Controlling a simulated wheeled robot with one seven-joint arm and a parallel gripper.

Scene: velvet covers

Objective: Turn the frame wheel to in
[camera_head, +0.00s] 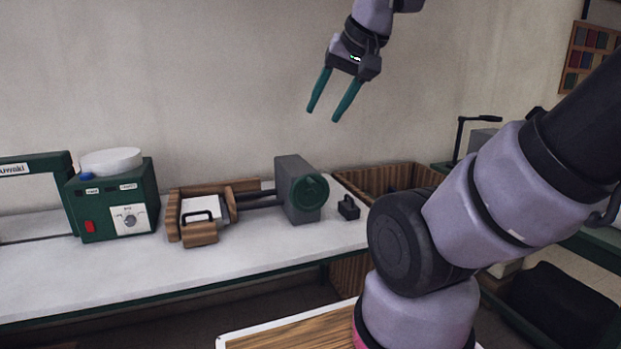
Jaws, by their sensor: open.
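A green round wheel (312,191) sits on the front of a grey block-shaped housing (293,181) on the bench. I take it for the frame wheel; any in or out marking on it is too small to read. A wooden frame (174,216) with a white pad and a handled wooden piece lies to its left, joined by dark rods (259,199). My gripper (322,112) has two green fingers, apart and empty. It hangs in the air above the housing, pointing down, clear of the wheel.
A green machine (112,201) with a white lid, dial and red switch stands at left. A small black handled block (348,208) sits right of the wheel. A wooden crate (380,180) is behind. The bench front (200,268) is clear. My arm covers the right side.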

